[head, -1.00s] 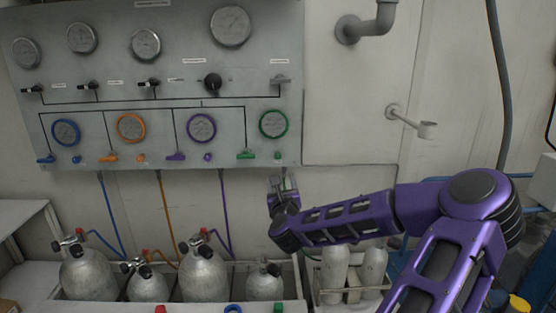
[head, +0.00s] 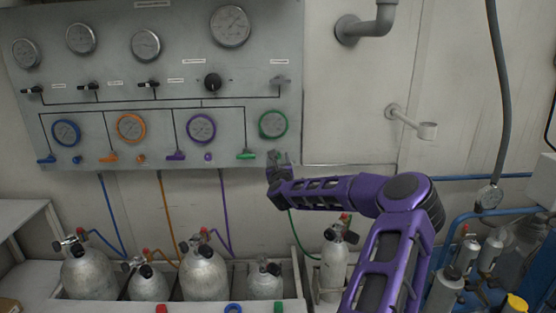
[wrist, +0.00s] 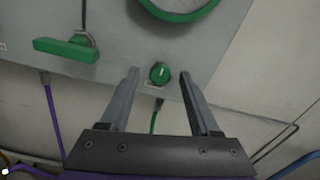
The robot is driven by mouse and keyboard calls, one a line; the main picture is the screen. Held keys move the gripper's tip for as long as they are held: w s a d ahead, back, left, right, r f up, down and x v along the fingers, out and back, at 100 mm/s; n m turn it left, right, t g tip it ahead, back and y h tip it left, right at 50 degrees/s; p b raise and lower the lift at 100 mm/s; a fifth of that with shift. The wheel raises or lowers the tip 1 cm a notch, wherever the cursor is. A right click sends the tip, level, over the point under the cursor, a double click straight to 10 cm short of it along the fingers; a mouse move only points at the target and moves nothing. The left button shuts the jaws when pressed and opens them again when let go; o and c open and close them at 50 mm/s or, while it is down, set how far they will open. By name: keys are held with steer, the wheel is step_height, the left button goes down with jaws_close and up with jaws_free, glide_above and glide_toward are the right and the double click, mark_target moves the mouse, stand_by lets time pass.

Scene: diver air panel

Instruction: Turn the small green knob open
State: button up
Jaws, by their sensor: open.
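The small green knob (wrist: 159,72) shows in the wrist view on the lower edge of the grey panel, with a white mark on its face. My gripper (wrist: 158,76) is open, its two fingers on either side of the knob in that view. I cannot tell whether the fingertips reach the knob's depth; no contact shows. The green lever handle (wrist: 66,50) is left of the knob and also shows in the head view (head: 246,156).
The green-ringed gauge (head: 273,124) is just above the knob. A purple knob (head: 208,156) and purple lever (head: 176,156) are to the left on the panel (head: 100,60). Gas cylinders (head: 203,272) stand below.

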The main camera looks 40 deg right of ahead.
jaws_close()
stand_by(0.4)
